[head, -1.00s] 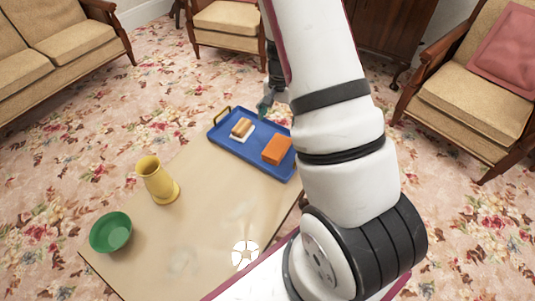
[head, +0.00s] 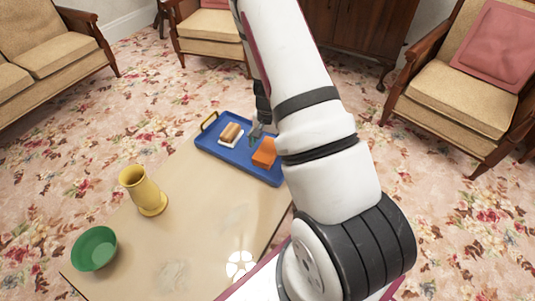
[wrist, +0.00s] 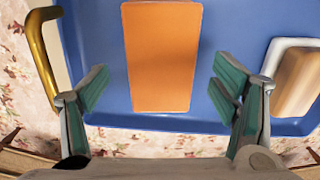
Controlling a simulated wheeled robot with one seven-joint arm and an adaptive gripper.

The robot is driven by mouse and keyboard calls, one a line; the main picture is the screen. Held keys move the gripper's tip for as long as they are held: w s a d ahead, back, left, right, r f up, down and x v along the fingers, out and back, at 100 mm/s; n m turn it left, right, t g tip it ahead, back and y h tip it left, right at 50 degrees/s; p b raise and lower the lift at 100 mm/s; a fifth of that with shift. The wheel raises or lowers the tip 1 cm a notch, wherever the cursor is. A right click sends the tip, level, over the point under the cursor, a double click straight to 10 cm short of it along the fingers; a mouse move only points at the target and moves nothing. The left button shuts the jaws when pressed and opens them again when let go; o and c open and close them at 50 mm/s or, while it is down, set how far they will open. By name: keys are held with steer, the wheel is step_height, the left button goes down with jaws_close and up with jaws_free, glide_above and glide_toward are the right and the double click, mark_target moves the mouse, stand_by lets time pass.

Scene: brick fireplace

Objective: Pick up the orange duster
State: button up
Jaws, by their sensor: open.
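The orange duster (head: 264,152) is a plain orange block lying on the blue tray (head: 208,148), towards its right end in the head view. In the wrist view the duster (wrist: 160,60) shows its broad top face between my two spread green-lined fingers. My gripper (wrist: 160,88) is open and empty, one finger to each side of the block's near part. In the head view my gripper (head: 260,132) is close beside the duster, partly hidden by my arm. I cannot tell its exact height above the tray.
A white-based block with a brown top (head: 230,135) lies on the same tray, left of the duster. The tray has a gold handle (head: 209,121). Chairs stand beyond.

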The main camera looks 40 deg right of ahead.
mark_target(268, 149)
step_height(268, 149, down, 3)
steer(key=shift+b, duration=0.35)
steer(key=shift+r, duration=0.1)
steer(key=c, duration=1.2)
step_height(268, 149, up, 10)
steer(key=p, duration=0.3)
